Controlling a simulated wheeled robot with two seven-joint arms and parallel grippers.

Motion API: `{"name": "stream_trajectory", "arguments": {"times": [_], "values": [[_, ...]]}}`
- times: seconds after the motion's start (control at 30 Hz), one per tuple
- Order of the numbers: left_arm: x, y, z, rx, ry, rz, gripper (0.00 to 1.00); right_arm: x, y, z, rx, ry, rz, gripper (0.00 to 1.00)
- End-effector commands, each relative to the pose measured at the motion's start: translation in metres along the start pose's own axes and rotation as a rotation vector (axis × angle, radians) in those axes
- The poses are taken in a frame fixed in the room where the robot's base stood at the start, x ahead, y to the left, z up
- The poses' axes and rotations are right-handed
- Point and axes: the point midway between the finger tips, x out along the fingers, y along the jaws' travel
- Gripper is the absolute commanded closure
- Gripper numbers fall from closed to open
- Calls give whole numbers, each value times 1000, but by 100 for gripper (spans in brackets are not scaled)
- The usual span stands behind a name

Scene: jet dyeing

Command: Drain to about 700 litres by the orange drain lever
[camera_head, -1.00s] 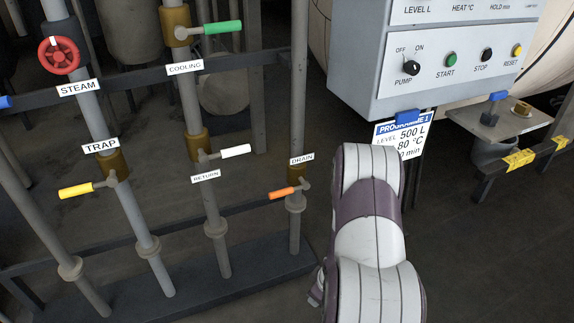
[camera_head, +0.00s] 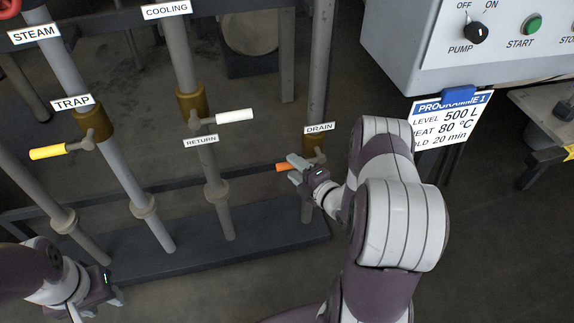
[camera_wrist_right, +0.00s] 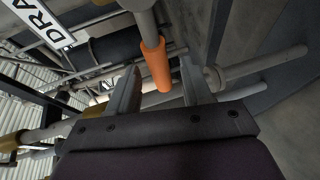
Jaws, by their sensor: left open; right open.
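The orange drain lever (camera_head: 283,167) points left from the brass valve on the drain pipe (camera_head: 319,70), under the DRAIN label (camera_head: 319,128). My right gripper (camera_head: 293,169) is at the lever, partly covering it. In the right wrist view the orange handle (camera_wrist_right: 156,66) lies between the two spread fingers of my right gripper (camera_wrist_right: 160,92), with gaps on both sides. My left gripper (camera_head: 118,297) is low at the left, away from the valves. No litre reading shows; the level display is out of view.
The yellow trap lever (camera_head: 48,152) and white return lever (camera_head: 234,116) are on neighbouring pipes to the left. The control box (camera_head: 450,40) and hanging programme card (camera_head: 450,120) are at the upper right, near my right arm.

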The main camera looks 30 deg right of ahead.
Motion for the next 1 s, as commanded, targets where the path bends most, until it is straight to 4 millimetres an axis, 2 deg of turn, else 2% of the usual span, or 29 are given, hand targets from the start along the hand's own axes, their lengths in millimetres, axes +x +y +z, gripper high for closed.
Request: {"name": "stream_trajectory", "arguments": {"times": [0.03,0.1,0.23,0.6,0.67,0.7,0.77,1.0], "values": [[8,0,1,0,0,0,57,11,-4,0,-2,3,0,50],[12,0,1,0,0,0,57,22,-3,0,-1,2,1,50],[16,0,2,0,0,0,57,37,-2,0,1,0,0,50],[17,0,2,0,0,0,57,44,0,1,2,-2,-2,50],[17,0,2,0,0,0,57,44,0,1,2,-2,-2,67],[17,0,2,0,0,0,57,44,0,1,2,-2,-2,80],[17,0,2,0,0,0,57,44,0,1,2,-2,-2,99],[17,0,2,0,0,0,57,44,-1,1,-4,-4,-5,100]]}}
